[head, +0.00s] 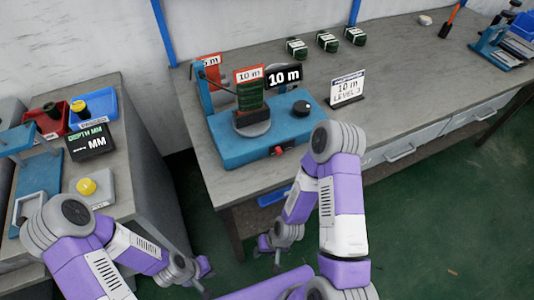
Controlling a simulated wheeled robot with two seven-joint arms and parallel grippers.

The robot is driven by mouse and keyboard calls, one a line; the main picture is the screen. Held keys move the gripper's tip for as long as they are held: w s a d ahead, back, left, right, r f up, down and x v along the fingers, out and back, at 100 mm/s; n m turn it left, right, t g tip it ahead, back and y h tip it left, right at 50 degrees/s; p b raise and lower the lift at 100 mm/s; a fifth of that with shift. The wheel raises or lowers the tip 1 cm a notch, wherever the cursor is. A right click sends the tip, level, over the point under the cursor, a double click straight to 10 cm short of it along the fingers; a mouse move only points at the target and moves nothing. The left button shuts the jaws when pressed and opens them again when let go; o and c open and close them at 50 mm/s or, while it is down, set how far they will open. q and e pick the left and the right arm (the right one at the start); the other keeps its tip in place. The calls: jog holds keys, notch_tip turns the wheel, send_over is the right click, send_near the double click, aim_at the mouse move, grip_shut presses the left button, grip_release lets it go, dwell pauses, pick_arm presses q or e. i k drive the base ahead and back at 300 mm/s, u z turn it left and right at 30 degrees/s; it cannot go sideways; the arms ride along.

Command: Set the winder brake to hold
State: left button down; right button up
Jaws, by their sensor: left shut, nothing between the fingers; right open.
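The winder (232,150) is a blue machine near the left end of the long bench. It carries a grey turntable with a dark green coil (249,96) on it. A black knob (302,107) sits on its right top, and a small red part (277,151) is on its front face. I cannot tell which of these is the brake, or its setting. My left gripper (204,267) is shut and empty, low in front of the benches. My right gripper (265,244) is open and empty, below the bench's front edge. Both are apart from the winder.
A black display (284,76) reads 10 m, and a white sign (347,88) reads 10 m, level 3. Several wrapped green coils (327,41) lie at the back. The left cabinet holds a depth display (90,142) and a yellow button (86,187). Bench space right of the sign is clear.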

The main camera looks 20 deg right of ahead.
aim_at(278, 150)
jog(key=k, duration=0.3)
jog(key=z, duration=1)
